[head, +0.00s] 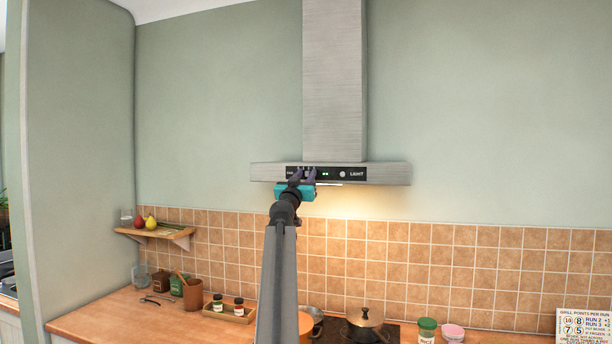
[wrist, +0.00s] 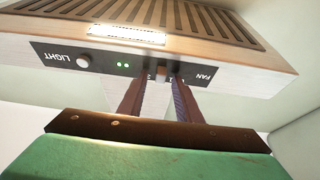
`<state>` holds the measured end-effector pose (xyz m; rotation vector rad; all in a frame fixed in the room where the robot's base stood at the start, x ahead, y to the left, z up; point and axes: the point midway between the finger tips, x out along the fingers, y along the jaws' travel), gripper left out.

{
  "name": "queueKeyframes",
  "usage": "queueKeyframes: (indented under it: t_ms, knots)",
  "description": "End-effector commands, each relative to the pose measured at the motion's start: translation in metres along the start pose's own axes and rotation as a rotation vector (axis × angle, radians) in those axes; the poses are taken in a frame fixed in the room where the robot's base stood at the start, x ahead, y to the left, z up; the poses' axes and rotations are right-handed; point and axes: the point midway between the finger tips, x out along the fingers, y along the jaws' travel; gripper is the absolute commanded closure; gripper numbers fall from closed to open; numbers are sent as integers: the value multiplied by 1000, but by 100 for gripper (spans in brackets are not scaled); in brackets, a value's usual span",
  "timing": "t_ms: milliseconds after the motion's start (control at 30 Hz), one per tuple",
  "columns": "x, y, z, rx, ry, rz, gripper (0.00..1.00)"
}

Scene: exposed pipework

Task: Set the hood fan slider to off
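The range hood (head: 270,172) has a black control panel (head: 359,174) along its front, marked FAN and LIGHT. In the wrist view the panel shows upside down, and the small fan slider knob (wrist: 162,76) sits near the FAN label. Numerals beside the knob are partly hidden by my fingers. My gripper (head: 303,172) is raised to the panel's left part. In the wrist view my gripper (wrist: 158,80) is open, its two dark fingers on either side of the knob. The knob appears closer to the finger on the FAN side; I cannot tell whether they touch.
The round light knob (wrist: 83,60) and two lit green indicators (wrist: 122,65) are beside the slider. The hood lamp (wrist: 127,36) glows. Below are the counter (head: 110,312) and a lidded pot (head: 366,322); a small wall shelf (head: 155,233) is at left.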

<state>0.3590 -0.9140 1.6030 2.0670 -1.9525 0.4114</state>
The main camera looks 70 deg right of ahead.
Motion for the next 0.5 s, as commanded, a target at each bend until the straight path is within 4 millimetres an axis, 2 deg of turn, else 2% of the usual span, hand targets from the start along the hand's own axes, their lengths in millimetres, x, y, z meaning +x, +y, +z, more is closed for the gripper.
queueKeyframes:
  t_ms: [200, 400, 500]
  knots:
    - [0, 0, 0, 0, 0, 0, 69]
    - [0, 0, 0, 0, 0, 0, 100]
    - [0, 0, 0, 0, 0, 0, 100]
